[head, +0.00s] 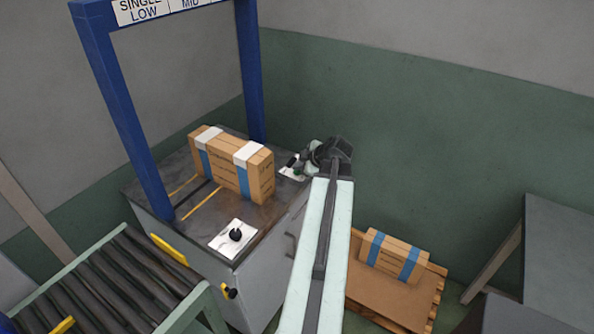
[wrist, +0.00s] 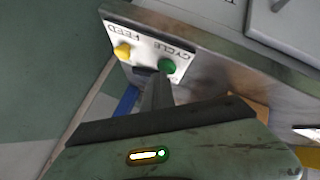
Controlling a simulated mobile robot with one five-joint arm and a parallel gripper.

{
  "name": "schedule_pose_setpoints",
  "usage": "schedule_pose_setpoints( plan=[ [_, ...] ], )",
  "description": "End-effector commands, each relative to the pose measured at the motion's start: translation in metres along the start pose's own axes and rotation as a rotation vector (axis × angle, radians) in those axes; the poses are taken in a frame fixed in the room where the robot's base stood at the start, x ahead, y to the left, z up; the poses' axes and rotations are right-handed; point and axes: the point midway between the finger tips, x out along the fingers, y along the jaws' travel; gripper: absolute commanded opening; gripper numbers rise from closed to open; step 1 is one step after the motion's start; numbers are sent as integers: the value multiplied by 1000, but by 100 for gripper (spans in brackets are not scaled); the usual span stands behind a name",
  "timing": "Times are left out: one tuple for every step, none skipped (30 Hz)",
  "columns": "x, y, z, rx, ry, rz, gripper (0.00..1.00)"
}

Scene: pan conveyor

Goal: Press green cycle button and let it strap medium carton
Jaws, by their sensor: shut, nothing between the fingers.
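A brown carton (head: 232,170) with blue bands and white patches stands upright on the dark table under the blue arch. I take it as the medium carton; no size label is readable. The green CYCLE button (wrist: 168,66) is on a white panel (wrist: 148,48) at the table's edge, beside a yellow FEED button (wrist: 122,51). My gripper (wrist: 150,78) is shut and empty, its tip just beside the green button and over the panel's edge. I cannot tell if it touches the button. In the head view my gripper (head: 304,162) is at the panel, partly covering it.
A second carton with blue bands (head: 395,257) lies on a wooden pallet (head: 385,298) at right. A roller conveyor (head: 110,285) stands at lower left. A white plate with a black knob (head: 234,236) is on the table's near corner. The blue arch (head: 122,110) rises over the table.

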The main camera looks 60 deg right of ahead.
Motion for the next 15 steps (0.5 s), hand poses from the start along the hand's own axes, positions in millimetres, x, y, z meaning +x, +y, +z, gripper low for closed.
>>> schedule_pose_setpoints(
  plan=[
    [0,0,0,0,-1,0,0],
    [0,0,0,0,-1,0,0],
    [-1,1,0,0,-1,0,0],
    [-2,1,-1,0,-1,0,0],
    [-3,2,-2,0,-1,0,0],
    [-4,3,-3,0,-1,0,0],
    [-6,4,-4,0,-1,0,0],
    [-7,5,-5,0,-1,0,0],
    [-9,6,-6,0,-1,0,0],
    [-10,8,-7,0,-1,0,0],
    [-12,8,-8,0,-1,0,0],
    [-13,9,-9,0,-1,0,0],
    [-14,10,-10,0,-1,0,0],
    [-14,10,-10,0,-1,0,0],
    [-14,10,-10,0,0,0,0]
  ],
)
